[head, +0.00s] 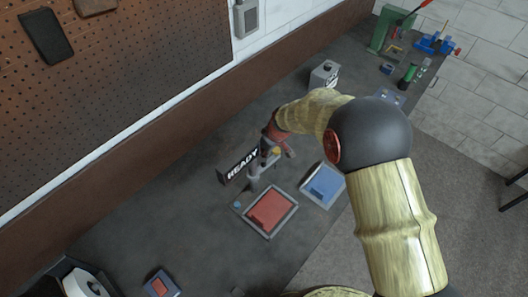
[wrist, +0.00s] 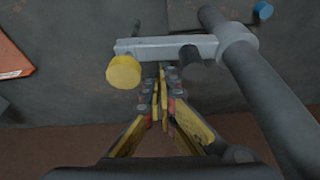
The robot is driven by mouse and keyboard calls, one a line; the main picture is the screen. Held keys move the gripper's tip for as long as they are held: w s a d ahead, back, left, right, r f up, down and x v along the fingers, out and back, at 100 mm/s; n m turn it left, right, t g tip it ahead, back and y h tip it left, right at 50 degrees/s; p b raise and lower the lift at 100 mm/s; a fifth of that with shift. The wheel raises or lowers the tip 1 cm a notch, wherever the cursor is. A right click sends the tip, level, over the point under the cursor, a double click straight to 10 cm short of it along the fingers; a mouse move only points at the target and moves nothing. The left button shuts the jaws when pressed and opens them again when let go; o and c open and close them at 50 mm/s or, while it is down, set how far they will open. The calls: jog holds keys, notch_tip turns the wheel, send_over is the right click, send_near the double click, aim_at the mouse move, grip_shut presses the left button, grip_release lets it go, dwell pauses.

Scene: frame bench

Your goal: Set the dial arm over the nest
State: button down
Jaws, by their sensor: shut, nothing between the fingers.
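The dial arm is a grey bar (wrist: 165,48) with a yellow knob (wrist: 124,73) at its left end in the wrist view. It joins a thick dark post (wrist: 265,85) at the right. The yellow knob (head: 276,151) also shows in the head view, beside the READY sign. My gripper (wrist: 162,85) is shut and empty, its fingertips close to the bar between the knob and the post; contact is unclear. In the head view my gripper (head: 278,142) is partly hidden by my wrist. I cannot pick out the nest for certain.
A red-floored tray (head: 292,217) and a blue-floored tray (head: 341,188) lie near the post. A black READY sign (head: 242,167) stands behind. A blue cap (head: 237,204) sits left of the red tray. A grey box (head: 324,75) stands farther back. The left bench top is mostly clear.

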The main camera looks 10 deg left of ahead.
jog(key=shift+d, duration=0.1)
jog(key=shift+s+d+m, duration=0.1)
jog(key=shift+d+m, duration=0.1)
jog(key=shift+m, duration=0.1)
